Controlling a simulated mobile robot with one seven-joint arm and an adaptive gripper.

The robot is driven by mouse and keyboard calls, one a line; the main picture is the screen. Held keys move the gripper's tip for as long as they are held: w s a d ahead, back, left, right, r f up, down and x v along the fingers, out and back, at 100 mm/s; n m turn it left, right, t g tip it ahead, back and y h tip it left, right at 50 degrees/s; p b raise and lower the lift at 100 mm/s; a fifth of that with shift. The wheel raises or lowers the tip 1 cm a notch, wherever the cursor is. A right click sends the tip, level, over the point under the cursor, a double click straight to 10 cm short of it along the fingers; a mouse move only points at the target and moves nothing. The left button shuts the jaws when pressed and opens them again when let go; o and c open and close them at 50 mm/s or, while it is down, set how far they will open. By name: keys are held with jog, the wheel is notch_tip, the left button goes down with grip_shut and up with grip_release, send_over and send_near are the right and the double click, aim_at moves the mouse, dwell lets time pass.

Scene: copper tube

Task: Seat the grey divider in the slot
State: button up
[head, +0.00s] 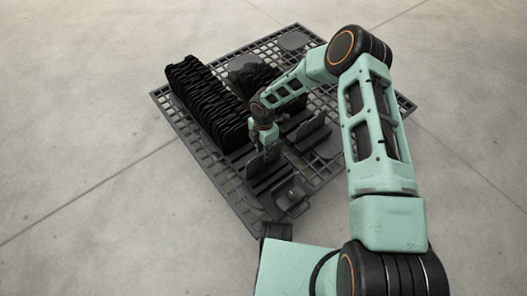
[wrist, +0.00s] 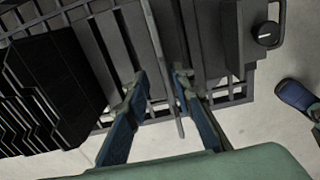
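In the wrist view a thin grey divider (wrist: 161,55) stands edge-on, running down between the two blue fingers of my gripper (wrist: 160,80). The fingers are apart, with a visible gap on the left side of the divider; the right finger is closer to it. The arm and fingers hide much of the divider there. I cannot tell which slot it stands over, or whether its lower edge is in one.
The dark grid rack (head: 240,200) lies on a bare concrete floor. A long row of black ribbed panels (head: 208,105) stands left of my gripper. A grey upright plate (head: 312,127) stands to its right. A small box with a handle (head: 291,198) is at the front corner.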

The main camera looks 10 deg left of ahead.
notch_tip(320, 180, up, 11)
jog(key=p, duration=0.3)
dwell(0.4)
